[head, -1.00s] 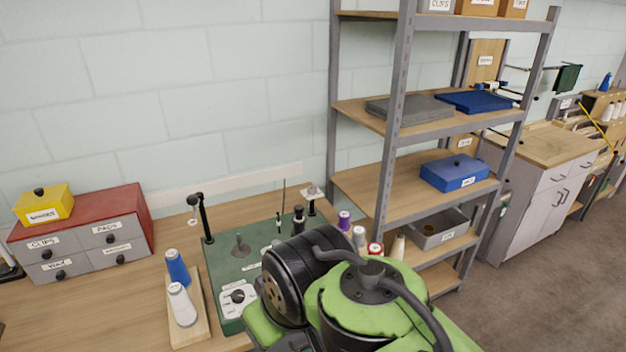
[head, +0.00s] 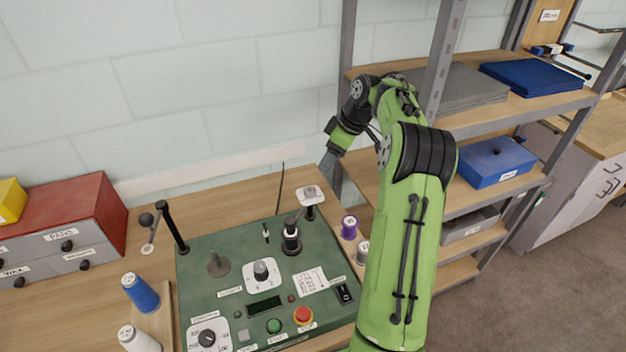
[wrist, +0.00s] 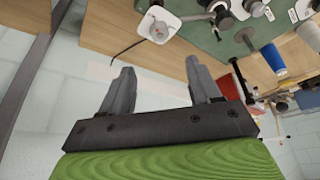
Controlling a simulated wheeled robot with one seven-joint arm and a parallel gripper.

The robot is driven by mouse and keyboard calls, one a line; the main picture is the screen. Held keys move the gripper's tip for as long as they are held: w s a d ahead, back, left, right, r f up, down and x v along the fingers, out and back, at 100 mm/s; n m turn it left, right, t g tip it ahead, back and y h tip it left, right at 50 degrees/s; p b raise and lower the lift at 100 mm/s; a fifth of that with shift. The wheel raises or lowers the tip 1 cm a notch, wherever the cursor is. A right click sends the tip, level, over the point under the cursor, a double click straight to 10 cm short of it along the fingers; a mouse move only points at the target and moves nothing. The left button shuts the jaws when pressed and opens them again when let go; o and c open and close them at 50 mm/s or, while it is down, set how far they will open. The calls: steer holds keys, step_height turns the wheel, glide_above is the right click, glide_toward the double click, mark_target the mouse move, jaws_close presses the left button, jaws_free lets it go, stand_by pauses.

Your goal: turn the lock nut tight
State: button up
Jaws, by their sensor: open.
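The green machine panel (head: 230,270) lies on the wooden bench. Near its back right edge stands a black post assembly (head: 291,240) with stacked round collars. A white-topped fitting on a black stem (head: 310,195) stands just behind it. I cannot tell for sure which small round part is the lock nut. My gripper (head: 330,164) hangs in the air above and right of the fitting, by the wall and shelf post. In the wrist view my gripper (wrist: 160,75) has its two grey fingers wide apart with nothing between them. The white fitting (wrist: 160,24) shows beyond the fingers, clear of them.
A grey metal shelf (head: 440,60) stands right of the bench, close to my arm. Thread spools, one purple (head: 349,227), stand by the panel's right edge. A red-topped drawer box (head: 85,210) is farther left.

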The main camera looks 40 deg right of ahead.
mark_target(310, 189)
steer(key=x, duration=1.4)
steer(key=shift+f, duration=0.15)
steer(key=c, duration=1)
steer(key=shift+c, duration=0.2)
